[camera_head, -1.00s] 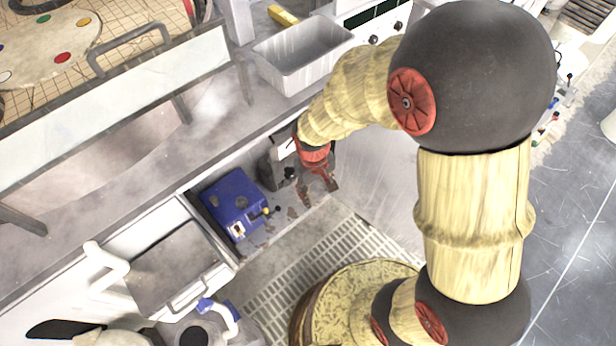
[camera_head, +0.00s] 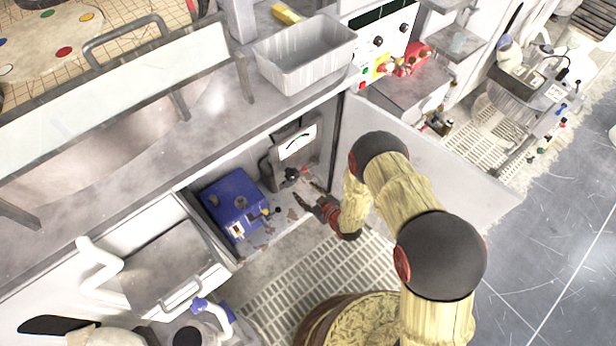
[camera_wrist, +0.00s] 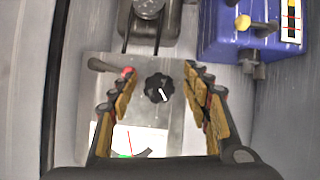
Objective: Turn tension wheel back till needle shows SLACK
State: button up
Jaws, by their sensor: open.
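The black tension wheel (camera_wrist: 159,88), a lobed knob with a white mark, sits on a grey plate in the wrist view. It also shows small in the head view (camera_head: 292,174). It lies between the spread fingers of my open gripper (camera_wrist: 160,73); I see no finger touching it. In the head view my gripper (camera_head: 307,193) is just right of and below the wheel. The white gauge (camera_head: 298,142) is on the grey unit above the wheel. In the wrist view the gauge (camera_wrist: 175,142) is cut off and shows a thin red line and dark arc; its lettering is unreadable.
A blue box (camera_head: 233,200) with yellow fittings stands left of the grey unit. A small lever (camera_wrist: 108,67) sits beside the wheel. The cabinet's open door (camera_head: 425,160) stands to the right. A grey tub (camera_head: 305,60) sits on the bench above.

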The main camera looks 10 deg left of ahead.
aim_at(294, 178)
jog(key=shift+t+y, duration=0.5)
jog(key=w+a+b, duration=0.3)
jog(key=w+a, duration=0.2)
jog(key=a, duration=0.1)
jog(key=shift+w+a, duration=0.15)
jog(key=shift+w, duration=0.25)
jog(key=shift+c, duration=0.3)
jog(key=c, duration=0.7)
jog(key=shift+c, duration=0.7)
